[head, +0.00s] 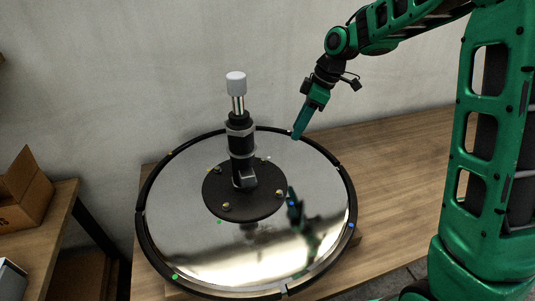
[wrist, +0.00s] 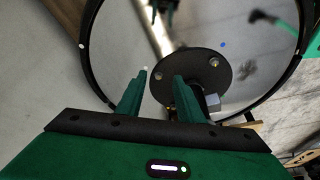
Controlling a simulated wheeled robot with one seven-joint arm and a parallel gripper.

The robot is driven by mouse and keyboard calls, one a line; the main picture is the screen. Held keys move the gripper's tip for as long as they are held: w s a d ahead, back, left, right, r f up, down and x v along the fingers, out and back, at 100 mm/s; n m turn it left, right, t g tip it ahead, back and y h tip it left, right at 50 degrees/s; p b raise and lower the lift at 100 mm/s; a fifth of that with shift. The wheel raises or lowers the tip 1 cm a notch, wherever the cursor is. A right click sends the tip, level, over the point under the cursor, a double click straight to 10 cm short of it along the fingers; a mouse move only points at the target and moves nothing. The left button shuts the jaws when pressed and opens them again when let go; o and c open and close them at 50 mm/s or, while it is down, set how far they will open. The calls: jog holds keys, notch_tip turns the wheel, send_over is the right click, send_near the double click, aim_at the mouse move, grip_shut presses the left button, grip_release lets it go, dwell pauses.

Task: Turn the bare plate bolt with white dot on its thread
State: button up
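A round mirror-like plate (head: 190,240) with a black rim carries a dark round flange (head: 215,190). A small white dot (wrist: 145,68) shows at my left fingertip; another white dot (wrist: 82,45) is on the rim. I cannot tell surely which bolt the white dot marks. My gripper (head: 295,136) is above the plate's back right rim, pointing down, apart from the bolts. In the wrist view its fingers (wrist: 160,73) are apart with nothing between them.
A black column (head: 240,140) with a white cap rises from the flange's middle, left of my gripper. Blue (head: 351,225) and green (head: 175,276) dots mark the rim. The wooden table (head: 400,160) is clear at right. An open cardboard box (head: 24,190) stands at left.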

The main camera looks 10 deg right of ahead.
aim_at(264, 159)
jog(key=a+f+n, duration=0.1)
jog(key=a+f, duration=0.2)
jog(key=f, duration=0.1)
jog(key=w+a+f, duration=0.1)
jog(key=a+f, duration=0.2)
jog(key=w+a+f+n, duration=0.1)
jog(key=a+f, duration=0.2)
jog(key=f, duration=0.1)
jog(key=shift+w+a+f+n+y, duration=0.15)
jog(key=shift+f+n+y, duration=0.15)
grip_shut()
